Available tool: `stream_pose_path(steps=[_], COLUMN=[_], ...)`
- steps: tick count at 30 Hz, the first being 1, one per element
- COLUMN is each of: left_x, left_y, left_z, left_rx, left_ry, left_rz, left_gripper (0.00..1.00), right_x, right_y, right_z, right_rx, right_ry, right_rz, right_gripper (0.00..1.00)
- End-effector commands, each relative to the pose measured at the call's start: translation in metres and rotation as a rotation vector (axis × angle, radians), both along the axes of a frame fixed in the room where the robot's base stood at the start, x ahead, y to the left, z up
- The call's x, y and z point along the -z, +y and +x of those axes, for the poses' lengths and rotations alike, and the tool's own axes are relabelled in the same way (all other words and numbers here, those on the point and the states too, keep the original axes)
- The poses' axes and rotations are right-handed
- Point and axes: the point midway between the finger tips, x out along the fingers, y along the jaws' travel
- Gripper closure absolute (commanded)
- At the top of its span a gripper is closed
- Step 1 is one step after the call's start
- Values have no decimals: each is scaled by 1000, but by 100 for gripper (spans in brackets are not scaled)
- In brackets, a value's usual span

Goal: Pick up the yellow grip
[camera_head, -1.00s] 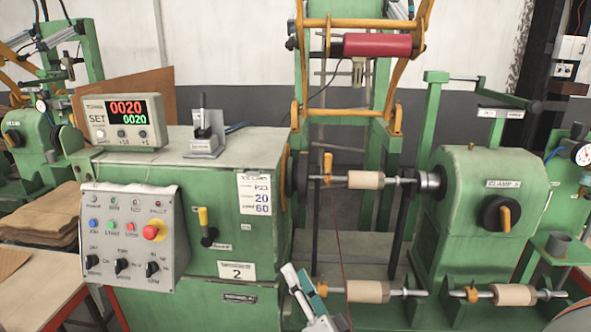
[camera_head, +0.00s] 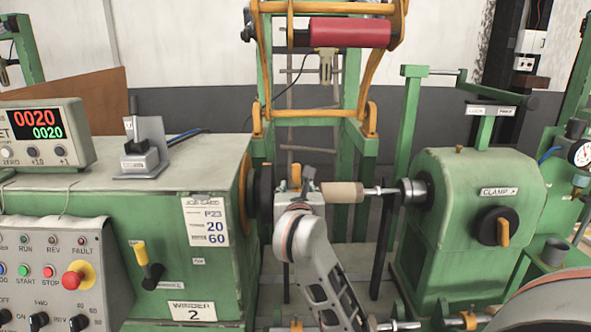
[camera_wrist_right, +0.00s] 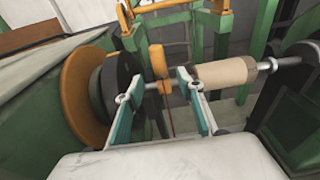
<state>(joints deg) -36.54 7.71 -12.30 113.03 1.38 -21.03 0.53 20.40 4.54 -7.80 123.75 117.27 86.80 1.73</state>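The yellow grip (camera_wrist_right: 158,62) is an orange-yellow clamp with an upright handle on the metal shaft, left of a tan coil core (camera_wrist_right: 224,73). In the head view the grip (camera_head: 296,174) shows just above my right gripper (camera_head: 298,188), which hides its lower part. In the right wrist view my right gripper (camera_wrist_right: 162,80) is open, with its teal fingers on either side of the grip. I see a gap beside the grip and cannot tell whether either finger touches it. My left gripper is not in view.
The shaft runs between the faceplate (camera_wrist_right: 88,82) at left and the green tailstock (camera_head: 462,215) at right. The winder cabinet (camera_head: 205,270) stands close on the left. Similar yellow grips (camera_head: 296,325) (camera_head: 470,320) sit on lower shafts in front. A green frame rises behind.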

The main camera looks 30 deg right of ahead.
Motion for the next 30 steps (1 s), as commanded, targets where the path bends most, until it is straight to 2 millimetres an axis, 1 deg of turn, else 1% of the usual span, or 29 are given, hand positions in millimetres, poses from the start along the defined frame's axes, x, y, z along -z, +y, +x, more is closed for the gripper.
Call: stream_pose_path(steps=[4, 11, 14, 21, 24, 30], left_x=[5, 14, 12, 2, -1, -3], left_y=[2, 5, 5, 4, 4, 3], left_z=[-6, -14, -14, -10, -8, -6], left_rx=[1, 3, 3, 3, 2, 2], left_ry=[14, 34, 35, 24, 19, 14], left_rz=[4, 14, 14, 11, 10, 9], left_gripper=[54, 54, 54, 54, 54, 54], right_x=[1, 3, 4, 7, 8, 9], right_y=[-1, -13, -19, -36, -39, -40], right_z=[4, 24, 33, 61, 66, 67], right_rx=[-5, -3, -3, -2, -3, -4], right_ry=[1, 1, 2, 1, 1, 0], right_rz=[10, 6, 7, 6, 6, 7], right_gripper=[62, 62, 62, 62, 62, 62])
